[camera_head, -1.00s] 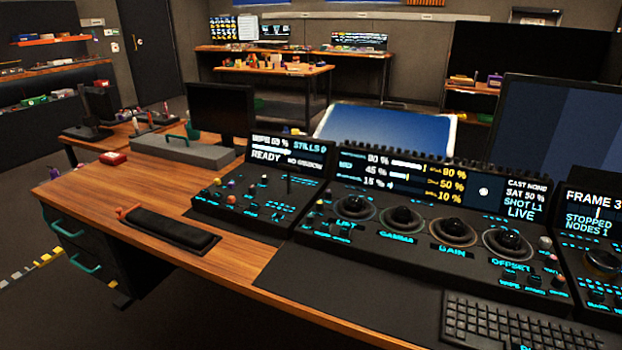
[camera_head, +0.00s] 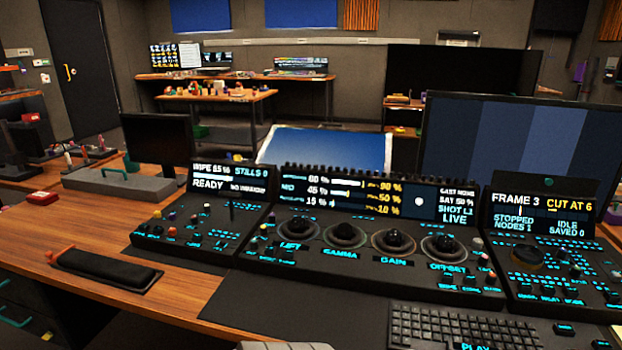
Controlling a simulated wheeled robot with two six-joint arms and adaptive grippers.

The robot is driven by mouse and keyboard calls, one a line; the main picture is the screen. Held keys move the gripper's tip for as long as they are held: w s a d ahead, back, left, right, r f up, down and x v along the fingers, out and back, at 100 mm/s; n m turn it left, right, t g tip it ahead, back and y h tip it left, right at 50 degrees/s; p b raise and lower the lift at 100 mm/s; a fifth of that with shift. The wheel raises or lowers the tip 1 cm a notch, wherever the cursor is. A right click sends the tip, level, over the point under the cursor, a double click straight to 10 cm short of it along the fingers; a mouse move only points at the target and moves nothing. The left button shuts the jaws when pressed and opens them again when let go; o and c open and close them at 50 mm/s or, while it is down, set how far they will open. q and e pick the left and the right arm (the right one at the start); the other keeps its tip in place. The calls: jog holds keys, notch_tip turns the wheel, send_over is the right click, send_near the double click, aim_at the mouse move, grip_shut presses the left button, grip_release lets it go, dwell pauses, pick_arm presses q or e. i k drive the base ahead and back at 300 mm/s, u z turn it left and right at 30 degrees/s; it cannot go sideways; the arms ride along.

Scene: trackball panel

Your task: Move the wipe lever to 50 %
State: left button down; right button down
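The left panel (camera_head: 180,246) of the desk console carries small knobs and lit buttons. A thin dark upright lever (camera_head: 231,211), which looks like the wipe lever, stands at its back right, below the panel's display (camera_head: 228,178). The display shows a wipe percentage that looks like 65 %, but the digits are blurred, plus "READY" and "STILLS 0". Neither gripper can be made out. Nothing is seen touching the lever.
The trackball panel (camera_head: 350,262) with several dark balls stands right of the left panel. A keyboard (camera_head: 455,328) lies in front of it. A black padded rest (camera_head: 105,271) lies on the wooden desk at left. A grey case (camera_head: 118,180) and a monitor (camera_head: 156,138) stand behind.

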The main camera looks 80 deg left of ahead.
aim_at(231, 196)
jog(key=z, duration=0.05)
jog(key=k, duration=1.1)
jog(key=u, duration=1.45)
